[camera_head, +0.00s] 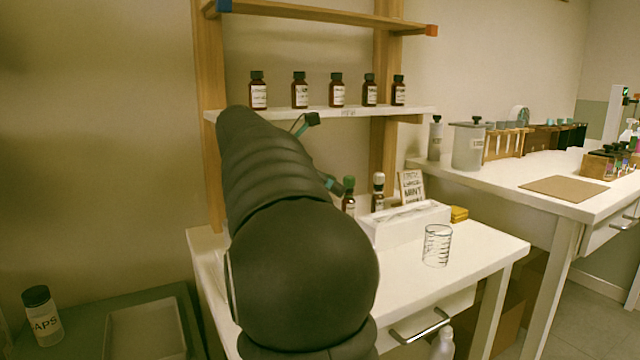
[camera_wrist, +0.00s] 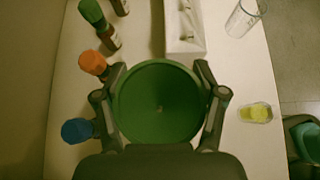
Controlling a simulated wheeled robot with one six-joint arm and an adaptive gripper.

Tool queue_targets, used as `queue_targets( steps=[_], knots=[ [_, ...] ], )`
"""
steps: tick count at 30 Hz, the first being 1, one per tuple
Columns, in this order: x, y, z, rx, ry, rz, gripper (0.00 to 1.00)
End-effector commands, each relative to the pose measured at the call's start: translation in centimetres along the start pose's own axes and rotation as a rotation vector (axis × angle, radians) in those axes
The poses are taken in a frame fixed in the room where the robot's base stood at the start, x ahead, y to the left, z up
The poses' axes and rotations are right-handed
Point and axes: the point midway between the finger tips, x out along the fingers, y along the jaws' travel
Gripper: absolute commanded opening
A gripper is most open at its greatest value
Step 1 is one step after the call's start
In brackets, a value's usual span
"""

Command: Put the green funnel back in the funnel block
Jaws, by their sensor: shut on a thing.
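The green funnel (camera_wrist: 158,103) is between the two fingers of my gripper (camera_wrist: 161,92) in the wrist view. Its wide round mouth faces the camera, and its stem is hidden. My gripper is shut on it above the white table (camera_wrist: 222,70). An orange-topped piece (camera_wrist: 92,63) and a blue-topped piece (camera_wrist: 77,130) stand to the left of the gripper. I cannot tell whether they are funnels or caps. No funnel block can be clearly made out. In the head view my arm hides the funnel and most of the gripper.
A white tray (camera_head: 388,236), a glass beaker (camera_head: 437,246) and a yellow sponge (camera_head: 459,214) are on the table. A green-capped bottle (camera_wrist: 109,38) stands at the wrist view's upper left. Several brown bottles line the shelf (camera_head: 330,113). The table's front right is clear.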

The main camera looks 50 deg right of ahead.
Motion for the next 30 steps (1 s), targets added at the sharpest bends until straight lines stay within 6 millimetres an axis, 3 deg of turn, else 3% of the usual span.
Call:
queue_targets(
  steps=[18, 30],
  knots=[
    [3.2, 0.2, -5.0, -0.009, 0.001, 0.002, 0.25],
    [3.7, 0.2, -5.7, -0.008, 0.000, 0.001, 0.25]
  ],
)
